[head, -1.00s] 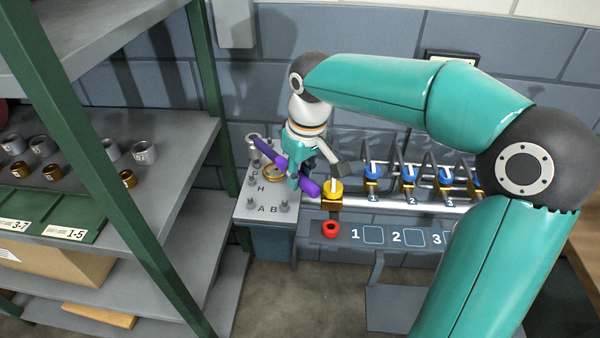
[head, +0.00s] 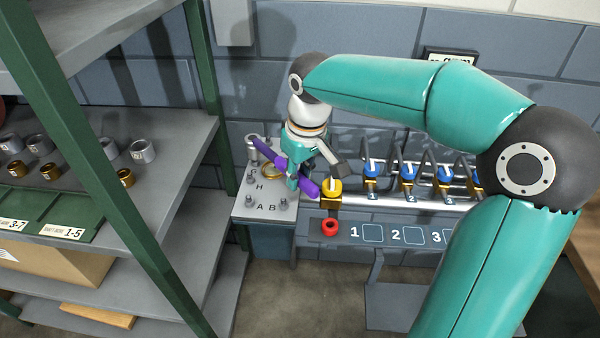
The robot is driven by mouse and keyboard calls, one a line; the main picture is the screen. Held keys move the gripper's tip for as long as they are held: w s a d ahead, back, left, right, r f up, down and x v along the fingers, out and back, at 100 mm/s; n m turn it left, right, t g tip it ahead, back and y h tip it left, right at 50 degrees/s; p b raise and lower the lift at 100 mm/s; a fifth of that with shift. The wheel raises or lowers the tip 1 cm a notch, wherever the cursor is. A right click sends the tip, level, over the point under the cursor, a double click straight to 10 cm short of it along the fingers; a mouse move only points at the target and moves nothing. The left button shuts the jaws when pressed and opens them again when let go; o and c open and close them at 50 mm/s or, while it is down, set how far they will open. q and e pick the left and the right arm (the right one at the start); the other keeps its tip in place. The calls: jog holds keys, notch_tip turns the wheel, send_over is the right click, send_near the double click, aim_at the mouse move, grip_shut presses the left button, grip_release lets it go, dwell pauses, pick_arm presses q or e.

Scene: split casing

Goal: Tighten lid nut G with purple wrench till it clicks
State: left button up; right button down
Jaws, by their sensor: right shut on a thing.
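The purple wrench (head: 308,187) is held over the casing lid by my right gripper (head: 293,180), which is shut on it. The wrench slants from upper left to lower right. The grey casing lid (head: 243,212) carries several upright nuts on studs and letters; H, A and B can be read. A nut (head: 251,178) stands on the lid's left side, but its letter is too small to be sure. I cannot make out nut G, or whether the wrench touches any nut. The gripper and wrench hide part of the lid. My left gripper is not in view.
A pipe with blue-topped valves (head: 408,172) and a yellow-topped valve (head: 332,187) runs just right of the lid. A green-posted shelf (head: 190,160) with metal rings stands close on the left.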

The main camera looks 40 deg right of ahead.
jog(key=shift+f+b, duration=0.9)
jog(key=shift+f, duration=0.4)
jog(key=shift+w+a+m, duration=0.15)
jog(key=shift+a+m, duration=0.65)
jog(key=shift+a, duration=0.3)
jog(key=shift+w+a+m, duration=0.25)
jog(key=shift+a+m, duration=0.25)
jog(key=shift+a, duration=0.3)
jog(key=shift+f, duration=0.1)
jog(key=shift+d, duration=0.3)
